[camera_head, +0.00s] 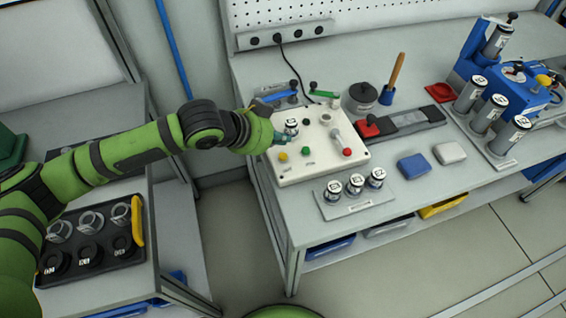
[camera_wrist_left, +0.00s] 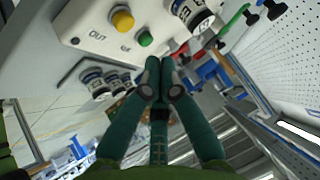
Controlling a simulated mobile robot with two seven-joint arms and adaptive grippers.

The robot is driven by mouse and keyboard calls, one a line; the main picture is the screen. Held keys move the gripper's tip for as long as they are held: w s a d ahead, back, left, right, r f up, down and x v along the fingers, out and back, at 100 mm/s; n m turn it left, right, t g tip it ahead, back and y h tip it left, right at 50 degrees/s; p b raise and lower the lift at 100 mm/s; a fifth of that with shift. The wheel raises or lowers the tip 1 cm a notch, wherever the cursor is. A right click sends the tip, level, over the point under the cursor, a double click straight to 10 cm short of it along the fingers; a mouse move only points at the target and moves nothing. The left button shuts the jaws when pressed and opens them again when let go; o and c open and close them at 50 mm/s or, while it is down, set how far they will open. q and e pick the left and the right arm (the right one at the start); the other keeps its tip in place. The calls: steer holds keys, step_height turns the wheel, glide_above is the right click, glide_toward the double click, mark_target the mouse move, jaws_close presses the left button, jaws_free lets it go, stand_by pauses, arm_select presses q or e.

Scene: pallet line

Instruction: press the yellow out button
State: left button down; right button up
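The yellow button (camera_head: 283,156) sits on the front left of a white control box (camera_head: 318,166). In the left wrist view the yellow button (camera_wrist_left: 122,20) is at the top, beside printed letters reading OUT. A green button (camera_wrist_left: 145,39) is next to it. My left gripper (camera_head: 281,139) is over the left part of the box, just behind the yellow button in the head view. In the wrist view its teal fingertips (camera_wrist_left: 160,80) are together with nothing visible between them, and apart from the button. My right gripper is not in view.
A labelled canister (camera_head: 291,127) stands on the box close to my left gripper. Several canisters stand on a plate (camera_head: 352,208) in front. A blue block (camera_head: 413,166) lies farther right.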

mark_target(280, 157)
arm_select(q)
steer(key=shift+f, duration=1.35)
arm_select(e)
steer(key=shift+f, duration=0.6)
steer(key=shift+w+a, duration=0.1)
arm_select(q)
steer(key=shift+f, duration=0.15)
steer(key=shift+f, duration=0.25)
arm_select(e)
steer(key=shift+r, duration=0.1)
